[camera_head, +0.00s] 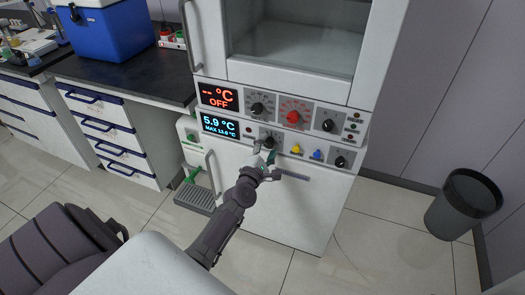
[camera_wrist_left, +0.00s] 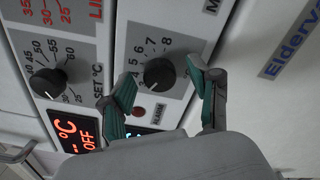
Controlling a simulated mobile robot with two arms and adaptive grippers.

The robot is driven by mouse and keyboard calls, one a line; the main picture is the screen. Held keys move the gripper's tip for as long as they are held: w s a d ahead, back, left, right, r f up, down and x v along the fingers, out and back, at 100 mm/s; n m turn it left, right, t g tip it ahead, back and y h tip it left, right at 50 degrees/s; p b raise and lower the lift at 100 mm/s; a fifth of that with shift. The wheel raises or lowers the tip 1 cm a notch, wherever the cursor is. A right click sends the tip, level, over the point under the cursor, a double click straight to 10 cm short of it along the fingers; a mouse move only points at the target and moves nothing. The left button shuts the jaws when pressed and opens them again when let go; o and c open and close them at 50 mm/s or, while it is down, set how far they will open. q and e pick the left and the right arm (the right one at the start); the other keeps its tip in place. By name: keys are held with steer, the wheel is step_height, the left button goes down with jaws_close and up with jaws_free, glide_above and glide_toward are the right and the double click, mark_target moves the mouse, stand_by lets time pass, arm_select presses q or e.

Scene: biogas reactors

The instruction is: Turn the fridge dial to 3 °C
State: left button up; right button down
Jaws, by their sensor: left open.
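The fridge dial (camera_head: 268,138) is a black knob on the lower control row of the white cabinet. In the left wrist view the dial (camera_wrist_left: 159,72) sits on a grey plate with a scale where 4 to 8 can be read; I cannot tell its setting. The fridge display (camera_head: 219,125) reads 5.9 °C. My left gripper (camera_head: 266,157) is open in front of the dial. In the left wrist view its two green-padded fingers (camera_wrist_left: 157,84) are spread to either side of the dial, with no clear contact. My right gripper is out of view.
The upper row has an OFF display (camera_head: 218,97), a black knob (camera_head: 257,108) and a red knob (camera_head: 293,117). Yellow (camera_head: 296,149) and blue (camera_head: 317,154) knobs sit right of the dial. A black bin (camera_head: 463,203) stands right. A blue box (camera_head: 103,28) is on the left counter.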

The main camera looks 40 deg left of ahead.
arm_select(q)
steer(key=v, duration=1.1)
steer(key=shift+s, duration=0.25)
